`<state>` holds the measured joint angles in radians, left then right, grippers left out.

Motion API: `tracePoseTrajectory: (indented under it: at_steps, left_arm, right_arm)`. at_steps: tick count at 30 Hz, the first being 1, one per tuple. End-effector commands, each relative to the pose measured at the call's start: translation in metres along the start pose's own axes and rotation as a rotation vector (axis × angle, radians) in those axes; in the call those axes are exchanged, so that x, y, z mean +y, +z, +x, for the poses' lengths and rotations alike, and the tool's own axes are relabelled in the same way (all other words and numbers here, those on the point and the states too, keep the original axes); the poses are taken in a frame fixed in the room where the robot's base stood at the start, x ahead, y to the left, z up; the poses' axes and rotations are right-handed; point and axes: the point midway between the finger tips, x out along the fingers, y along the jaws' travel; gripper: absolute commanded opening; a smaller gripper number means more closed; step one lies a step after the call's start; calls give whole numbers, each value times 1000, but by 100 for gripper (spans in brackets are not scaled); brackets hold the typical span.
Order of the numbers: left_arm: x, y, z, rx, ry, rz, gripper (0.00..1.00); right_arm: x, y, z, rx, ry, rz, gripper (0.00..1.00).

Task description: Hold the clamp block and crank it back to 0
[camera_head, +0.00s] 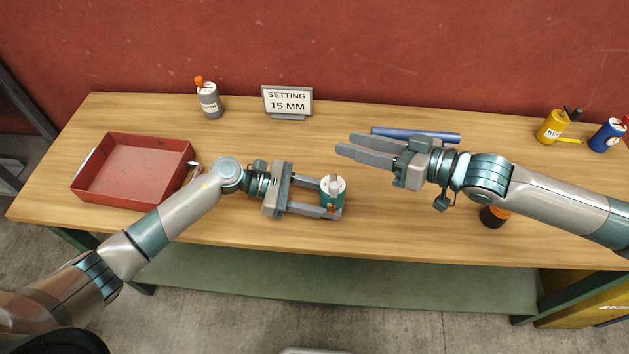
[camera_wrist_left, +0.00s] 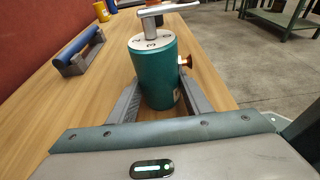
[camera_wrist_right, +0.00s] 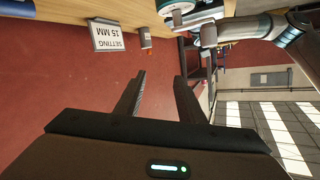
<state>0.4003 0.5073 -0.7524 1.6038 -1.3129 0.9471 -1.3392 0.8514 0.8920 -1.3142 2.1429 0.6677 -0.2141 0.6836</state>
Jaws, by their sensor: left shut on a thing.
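The clamp block is a teal-green cylinder (camera_head: 332,197) standing on the bench near its front edge. In the left wrist view the block (camera_wrist_left: 155,82) shows a pale numbered dial on top, a silver crank handle (camera_wrist_left: 168,9) above it and an orange knob (camera_wrist_left: 185,61) on its side. My left gripper (camera_head: 338,198) is shut on the block, one finger on each side. My right gripper (camera_head: 342,145) is open and empty, above the bench to the upper right of the block. Its fingers stand apart in the right wrist view (camera_wrist_right: 160,80).
A sign (camera_head: 287,101) reading "SETTING 15 MM" stands at the back. A blue bar (camera_head: 440,136) lies behind my right gripper. Yellow (camera_head: 551,127) and blue (camera_head: 606,136) containers stand right. A dark orange-banded object (camera_head: 494,216) sits below my right arm.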

Motion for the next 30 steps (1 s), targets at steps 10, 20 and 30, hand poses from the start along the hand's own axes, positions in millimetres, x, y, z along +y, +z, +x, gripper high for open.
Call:
tracePoseTrajectory:
  at_steps: [10, 20, 30]
  left_arm:
    - [0, 0, 0, -1, 0, 0, 32]
    - [0, 0, 0, -1, 0, 0, 32]
    - [0, 0, 0, -1, 0, 0, 32]
  right_arm:
    - [-12, 52, -27, 132, -162, -232, 35]
    - [-30, 84, -51, 187, -276, -334, 35]
    - [-32, 85, -53, 192, -285, -338, 35]
